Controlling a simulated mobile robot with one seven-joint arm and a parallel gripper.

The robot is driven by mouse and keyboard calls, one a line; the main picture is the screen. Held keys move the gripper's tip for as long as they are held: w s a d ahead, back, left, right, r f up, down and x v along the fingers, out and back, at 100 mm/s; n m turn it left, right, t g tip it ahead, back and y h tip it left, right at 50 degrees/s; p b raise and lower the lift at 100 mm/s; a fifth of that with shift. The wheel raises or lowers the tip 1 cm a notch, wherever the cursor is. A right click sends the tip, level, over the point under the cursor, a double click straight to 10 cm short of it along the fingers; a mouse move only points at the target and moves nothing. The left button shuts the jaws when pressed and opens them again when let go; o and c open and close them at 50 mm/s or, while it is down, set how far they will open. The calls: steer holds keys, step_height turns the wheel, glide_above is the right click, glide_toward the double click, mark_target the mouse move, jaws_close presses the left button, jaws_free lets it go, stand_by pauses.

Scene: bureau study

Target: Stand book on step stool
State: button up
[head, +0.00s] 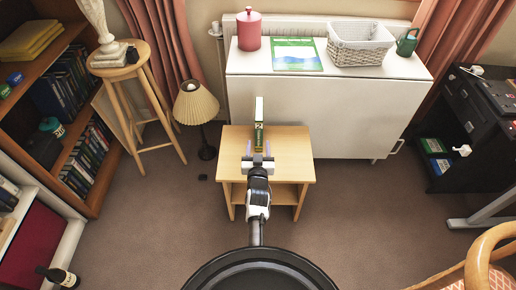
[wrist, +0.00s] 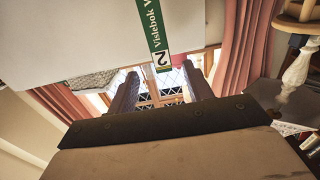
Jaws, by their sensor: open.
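A book (head: 258,135) with a green and white spine stands upright on the wooden step stool (head: 291,150), spine towards me. Its pale top edge shows in the head view. In the wrist view, which is upside down, the book (wrist: 153,30) comes down from the upper edge, its "2" end near the fingertips. My gripper (head: 258,157) is open and empty at the near side of the book. Its fingers (wrist: 158,78) lie to the left and right of the spine. I cannot tell whether either finger touches the book.
A white cabinet (head: 340,118) stands behind the stool, bearing a red canister (head: 249,30), a basket (head: 358,44) and a green booklet (head: 296,54). A lamp (head: 196,105) and round stool (head: 124,70) stand left.

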steer(key=shift+s, duration=0.35)
